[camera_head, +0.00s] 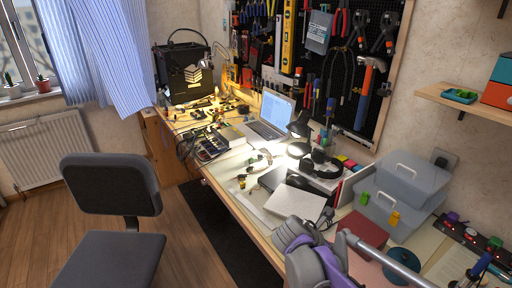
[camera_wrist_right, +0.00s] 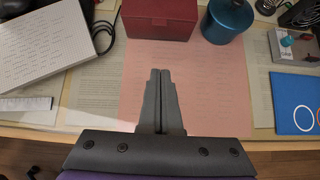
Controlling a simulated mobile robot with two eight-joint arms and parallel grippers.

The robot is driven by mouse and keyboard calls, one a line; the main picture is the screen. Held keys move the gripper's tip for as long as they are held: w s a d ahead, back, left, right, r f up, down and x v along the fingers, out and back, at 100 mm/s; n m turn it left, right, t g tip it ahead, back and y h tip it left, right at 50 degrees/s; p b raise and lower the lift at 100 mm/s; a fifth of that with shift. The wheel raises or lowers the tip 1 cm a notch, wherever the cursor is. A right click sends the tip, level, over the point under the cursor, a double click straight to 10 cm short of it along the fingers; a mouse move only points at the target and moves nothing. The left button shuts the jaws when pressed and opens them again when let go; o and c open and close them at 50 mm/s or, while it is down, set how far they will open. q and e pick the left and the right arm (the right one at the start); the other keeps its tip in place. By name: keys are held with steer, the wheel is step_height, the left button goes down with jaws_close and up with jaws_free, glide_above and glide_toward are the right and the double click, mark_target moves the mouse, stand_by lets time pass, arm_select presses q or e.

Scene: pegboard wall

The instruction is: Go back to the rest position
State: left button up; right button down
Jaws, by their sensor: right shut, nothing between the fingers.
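My right gripper (camera_wrist_right: 160,75) shows in the right wrist view with its two grey fingers together and nothing between them. It points over a pink sheet (camera_wrist_right: 215,95) at the front of the desk, with a dark red box (camera_wrist_right: 158,18) beyond the fingertips. I cannot tell how high the fingers are above the sheet. In the head view my purple and grey right arm is at the bottom, right of centre, and hides part of the desk. My left gripper is in neither view.
A white book (camera_wrist_right: 58,38), a teal canister (camera_wrist_right: 224,22) and a blue folder (camera_wrist_right: 297,103) lie around the pink sheet. In the head view, a laptop (camera_head: 268,115), headphones (camera_head: 320,166) and grey lidded boxes (camera_head: 408,185) fill the desk. A chair (camera_head: 110,185) stands at left.

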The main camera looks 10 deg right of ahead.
steer(key=s+a+r+m+t+y+p, duration=0.1)
steer(key=s+a+m+y+p, duration=0.3)
steer(key=s+m, duration=0.5)
steer(key=s+a+r+m+t+y+p, duration=0.1)
steer(key=s+a+r+m+y+p, duration=0.2)
steer(key=m, duration=1)
steer(key=s+a+y+p, duration=0.1)
steer(key=s+a+p, duration=0.2)
steer(key=s+a, duration=0.2)
steer(key=shift+s+a+r, duration=0.2)
steer(key=shift+s+a, duration=0.1)
steer(key=shift+s, duration=0.4)
